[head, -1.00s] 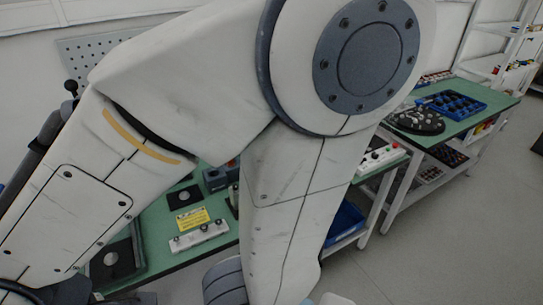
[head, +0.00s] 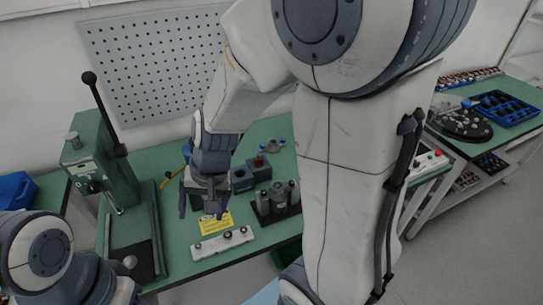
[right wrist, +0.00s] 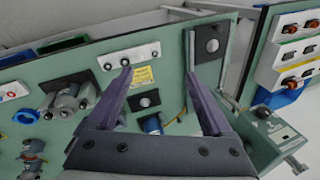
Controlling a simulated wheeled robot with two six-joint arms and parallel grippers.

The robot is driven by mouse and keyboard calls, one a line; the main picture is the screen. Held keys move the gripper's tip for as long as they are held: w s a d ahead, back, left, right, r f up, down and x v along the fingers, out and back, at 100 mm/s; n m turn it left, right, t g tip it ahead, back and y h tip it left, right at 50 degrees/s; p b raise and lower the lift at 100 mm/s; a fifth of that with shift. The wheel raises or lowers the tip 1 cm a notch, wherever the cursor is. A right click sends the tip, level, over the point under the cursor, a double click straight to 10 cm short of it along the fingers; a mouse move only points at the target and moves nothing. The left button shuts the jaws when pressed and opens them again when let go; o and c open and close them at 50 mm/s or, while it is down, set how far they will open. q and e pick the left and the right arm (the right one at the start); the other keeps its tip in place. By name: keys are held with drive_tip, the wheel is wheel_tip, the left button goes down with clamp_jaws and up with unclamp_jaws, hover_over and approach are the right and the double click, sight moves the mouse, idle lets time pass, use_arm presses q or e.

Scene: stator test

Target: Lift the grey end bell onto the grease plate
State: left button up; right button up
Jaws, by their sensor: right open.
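My right gripper (head: 201,214) is open and empty above the green bench in the head view. In the right wrist view its two fingers (right wrist: 157,52) are spread apart. A black square plate with a small grey round spot (right wrist: 145,98) lies between and below them; it may be the grease plate. In the head view the gripper mostly covers it. A light grey disc (head: 130,262) sits on the black press base; it also shows in the wrist view (right wrist: 212,45). I cannot tell whether it is the end bell. My left gripper is out of view.
The green lever press (head: 100,165) stands at the bench's left. A black holder with grey cylinders (head: 276,203), a white strip with black knobs (head: 222,242), a yellow label (head: 216,224) and a grey box (head: 250,173) surround the gripper. A second bench (head: 515,92) is at right.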

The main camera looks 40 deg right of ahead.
drive_tip(key=w+d+f+m+t+h, duration=0.1)
drive_tip(key=w+d+m, duration=0.1)
drive_tip(key=d+m, duration=0.3)
drive_tip(key=w+d+f+m, duration=0.2)
drive_tip(key=w+d+m, duration=0.1)
drive_tip(key=d, duration=0.4)
drive_tip(key=m+h, duration=0.2)
drive_tip(key=m, duration=0.5)
approach(278, 186)
wheel_tip(278, 186, down, 4)
drive_tip(key=b, duration=0.3)
drive_tip(key=shift+w+t, duration=0.15)
drive_tip(key=shift+t, duration=0.15)
drive_tip(key=shift+w+f+b, duration=0.15)
drive_tip(key=shift+f+b, duration=0.1)
drive_tip(key=shift+b, duration=0.2)
drive_tip(key=shift+w+f, duration=0.1)
drive_tip(key=shift+b+x, duration=1.65)
drive_tip(key=shift+x, duration=0.45)
